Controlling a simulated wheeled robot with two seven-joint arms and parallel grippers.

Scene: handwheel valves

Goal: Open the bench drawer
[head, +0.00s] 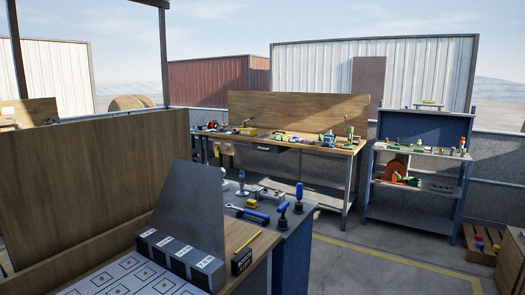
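A wooden workbench (339,149) stands across the yard in the middle of the head view. A dark drawer front (268,147) hangs under its top, left of the middle. The drawer looks shut, but it is small and distant. Its handle is too small to make out. Neither of my grippers shows in this view.
Closer, a bench with a wooden back panel (90,185) and a blue-sided table (294,262) with tools stand between me and the workbench. A blue shelf unit (412,205) is right of it. Concrete floor (350,262) is clear at the front right.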

